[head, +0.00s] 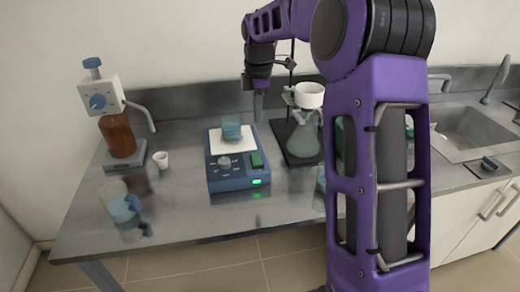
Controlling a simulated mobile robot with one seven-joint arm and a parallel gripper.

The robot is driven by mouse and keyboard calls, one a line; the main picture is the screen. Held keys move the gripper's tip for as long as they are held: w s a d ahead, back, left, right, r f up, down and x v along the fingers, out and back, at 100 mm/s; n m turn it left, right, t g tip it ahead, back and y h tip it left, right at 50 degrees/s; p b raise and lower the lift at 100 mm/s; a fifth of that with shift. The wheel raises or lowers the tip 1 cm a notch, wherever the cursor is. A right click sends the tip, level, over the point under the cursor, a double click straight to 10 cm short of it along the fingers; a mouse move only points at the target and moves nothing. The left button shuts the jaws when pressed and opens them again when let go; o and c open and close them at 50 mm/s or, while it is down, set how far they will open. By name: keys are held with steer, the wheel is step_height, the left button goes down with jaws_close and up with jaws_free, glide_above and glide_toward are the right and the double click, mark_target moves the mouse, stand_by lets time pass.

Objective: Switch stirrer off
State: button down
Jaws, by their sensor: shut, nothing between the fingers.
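The stirrer (222,183) is a blue box with a white top plate (243,143), standing near the middle of the steel bench. A small beaker of blue liquid (232,131) stands on the plate. The front panel has a grey knob (225,162) at left, a green switch (257,160) at right and a lit green lamp (257,181) below the switch. My gripper (258,116) points down behind the stirrer's back right corner, shut and empty. It appears apart from the stirrer.
A brown bottle with a dispenser (117,136), a small white cup (161,160) and glassware with blue parts (122,207) stand to the left. A flask (304,138) on a stand is to the right, partly near my arm. A sink (470,130) lies far right. Bench front is clear.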

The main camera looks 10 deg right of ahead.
mark_target(256, 157)
steer(key=f, duration=0.4)
steer(key=w+f, duration=0.1)
steer(key=f, duration=0.4)
steer(key=w+f+b, duration=0.1)
steer(key=f, duration=0.4)
steer(key=shift+w+f, duration=0.1)
steer(key=shift+f, duration=0.05)
steer(key=shift+s+f, duration=0.1)
steer(key=shift+s, duration=0.7)
steer(key=shift+r, duration=0.3)
steer(key=shift+a+r+p, duration=0.15)
steer(key=shift+r+p, duration=0.35)
steer(key=shift+r, duration=0.15)
step_height(256, 157, up, 12)
steer(key=s+p, duration=0.1)
steer(key=s, duration=0.1)
steer(key=shift+r, duration=0.2)
